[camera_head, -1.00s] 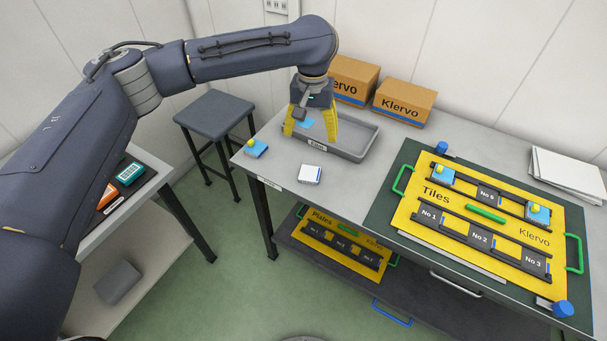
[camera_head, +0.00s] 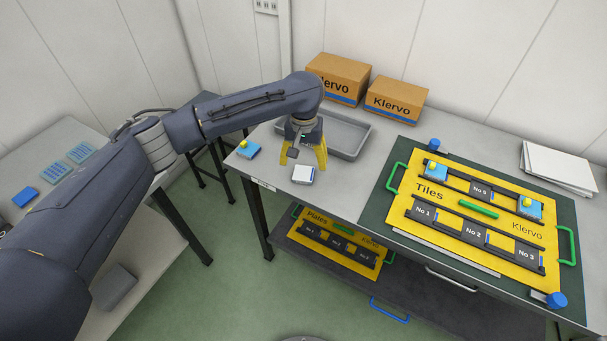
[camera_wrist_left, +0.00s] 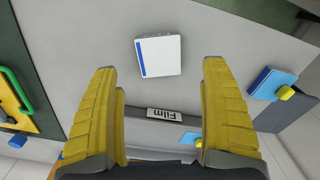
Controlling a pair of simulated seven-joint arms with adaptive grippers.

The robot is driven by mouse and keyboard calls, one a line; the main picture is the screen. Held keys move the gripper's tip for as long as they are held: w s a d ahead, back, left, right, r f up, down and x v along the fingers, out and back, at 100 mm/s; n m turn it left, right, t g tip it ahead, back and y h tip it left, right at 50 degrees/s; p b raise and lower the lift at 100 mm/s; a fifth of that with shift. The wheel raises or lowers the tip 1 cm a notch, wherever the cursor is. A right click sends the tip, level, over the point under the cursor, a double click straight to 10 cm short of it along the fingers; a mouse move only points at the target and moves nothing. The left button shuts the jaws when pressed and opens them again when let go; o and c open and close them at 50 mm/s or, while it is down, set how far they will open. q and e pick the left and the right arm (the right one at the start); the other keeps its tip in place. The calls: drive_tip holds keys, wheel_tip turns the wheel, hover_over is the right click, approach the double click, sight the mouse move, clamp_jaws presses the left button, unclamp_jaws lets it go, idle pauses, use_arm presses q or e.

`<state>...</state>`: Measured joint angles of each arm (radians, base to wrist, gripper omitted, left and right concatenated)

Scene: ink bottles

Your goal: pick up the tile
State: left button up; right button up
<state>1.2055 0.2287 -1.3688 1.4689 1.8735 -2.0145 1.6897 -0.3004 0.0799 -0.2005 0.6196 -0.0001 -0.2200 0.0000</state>
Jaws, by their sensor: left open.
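A white square tile (camera_head: 303,175) with a blue stripe along one edge lies flat on the grey table near its front edge. It also shows in the left wrist view (camera_wrist_left: 159,57), just beyond and between the fingertips. My left gripper (camera_head: 303,162) is open and empty, its yellow fingers pointing down just behind and above the white tile. In the left wrist view the gripper (camera_wrist_left: 160,72) has its fingers wide apart, not touching the tile. A blue tile with a yellow knob (camera_head: 248,151) sits to the left. My right gripper is not in view.
A grey tray (camera_head: 352,138) labelled Film stands behind the gripper; a blue piece (camera_wrist_left: 191,138) shows there in the wrist view. A yellow Tiles board (camera_head: 450,221) with slots and knobbed blue tiles lies at right. Two Klervo boxes (camera_head: 338,78) stand at the back.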

sight(304, 171)
use_arm(q)
drive_tip(key=shift+f, duration=2.45)
drive_tip(key=c, duration=1.5)
drive_tip(key=shift+o, duration=0.2)
drive_tip(key=shift+w+r, duration=0.1)
drive_tip(key=shift+r, duration=0.05)
